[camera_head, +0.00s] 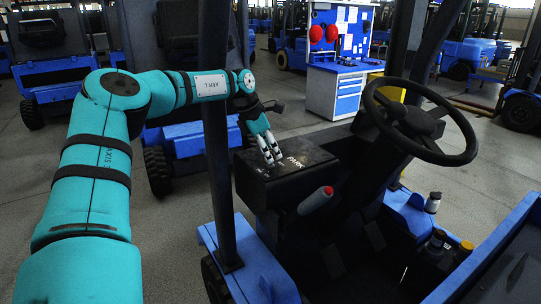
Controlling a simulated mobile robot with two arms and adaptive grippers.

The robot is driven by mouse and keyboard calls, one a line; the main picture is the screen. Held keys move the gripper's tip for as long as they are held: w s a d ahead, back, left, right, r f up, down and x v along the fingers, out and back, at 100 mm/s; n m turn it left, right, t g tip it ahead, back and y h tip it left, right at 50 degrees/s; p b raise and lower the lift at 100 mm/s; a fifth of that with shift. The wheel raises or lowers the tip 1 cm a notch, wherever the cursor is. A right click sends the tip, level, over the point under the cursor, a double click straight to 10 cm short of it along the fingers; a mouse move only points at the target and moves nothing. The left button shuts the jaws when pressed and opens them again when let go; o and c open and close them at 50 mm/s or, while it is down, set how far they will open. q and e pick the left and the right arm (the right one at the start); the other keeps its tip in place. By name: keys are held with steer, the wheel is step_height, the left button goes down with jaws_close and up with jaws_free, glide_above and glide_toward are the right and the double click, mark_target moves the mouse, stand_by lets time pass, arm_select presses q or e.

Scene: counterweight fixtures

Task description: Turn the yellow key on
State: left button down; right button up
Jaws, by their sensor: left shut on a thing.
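My left gripper (269,150) reaches in from the left, past the forklift's upright post, and points down at the black dash panel (285,165). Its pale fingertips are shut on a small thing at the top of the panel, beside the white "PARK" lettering. The yellow key cannot be made out. The fingers cover the spot where they grip, so the thing between them is most likely the key. My right gripper is not in view.
A black steering wheel (420,122) stands right of the panel. A red-topped lever (316,200) is just below it. The blue-black post (217,130) stands close beside my left forearm. Other forklifts and a blue tool cabinet (340,88) are behind.

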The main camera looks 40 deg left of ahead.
arm_select(q)
steer(key=shift+m+g+h, duration=0.3)
steer(key=shift+m+h, duration=0.1)
steer(key=shift+m, duration=0.8)
steer(key=shift+m+g+h+p, duration=0.3)
steer(key=shift+m+g+p, duration=0.25)
steer(key=shift+m, duration=1.05)
steer(key=c, duration=1.3)
jaws_free()
